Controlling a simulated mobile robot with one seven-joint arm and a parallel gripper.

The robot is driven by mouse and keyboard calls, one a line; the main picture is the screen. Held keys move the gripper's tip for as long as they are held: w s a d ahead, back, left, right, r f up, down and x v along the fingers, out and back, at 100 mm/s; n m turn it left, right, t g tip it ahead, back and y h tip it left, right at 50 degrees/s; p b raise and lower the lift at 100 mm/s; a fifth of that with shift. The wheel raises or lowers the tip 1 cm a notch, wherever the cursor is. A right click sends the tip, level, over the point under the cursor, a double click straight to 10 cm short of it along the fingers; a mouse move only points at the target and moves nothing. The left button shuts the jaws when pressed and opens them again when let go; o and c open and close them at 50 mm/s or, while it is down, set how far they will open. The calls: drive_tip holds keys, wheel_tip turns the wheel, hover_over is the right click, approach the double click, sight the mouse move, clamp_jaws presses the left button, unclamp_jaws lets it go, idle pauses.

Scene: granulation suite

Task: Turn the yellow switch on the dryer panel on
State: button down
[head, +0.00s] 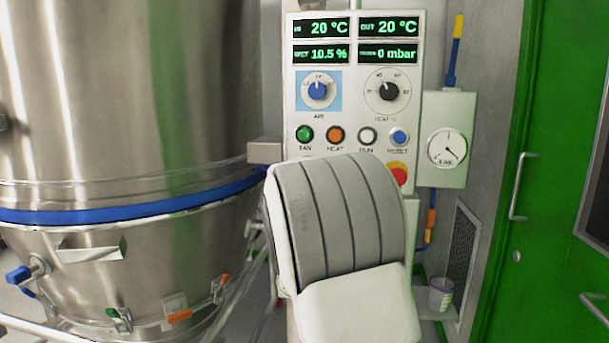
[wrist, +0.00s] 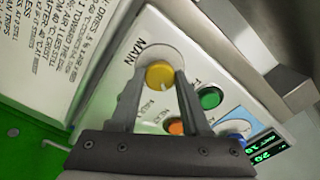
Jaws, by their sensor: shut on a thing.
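The yellow switch (wrist: 160,74) shows in the wrist view, a round knob on a pale round plate beside the word MAIN on the white dryer panel (wrist: 150,24). My gripper (wrist: 158,86) has one finger on each side of it and is shut on it. The fingers cover parts of the knob's sides, and I cannot read its pointer position. In the head view the dryer panel (head: 436,60) stands upright, and my arm hides its lower part, the yellow switch and my gripper.
Green (wrist: 210,97) and orange (wrist: 175,126) buttons sit close to my fingers. In the head view the emergency stop (head: 397,174) is right beside my arm. A steel vessel (head: 120,110) stands left, a gauge box (head: 446,150) and green door (head: 545,130) right.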

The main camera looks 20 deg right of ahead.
drive_tip(key=shift+c, duration=1.8)
unclamp_jaws()
drive_tip(key=p+v, duration=0.2)
drive_tip(key=v, duration=1.5)
drive_tip(key=shift+a+p, duration=0.2)
drive_tip(key=shift+p, duration=0.2)
drive_tip(key=shift+s, duration=0.15)
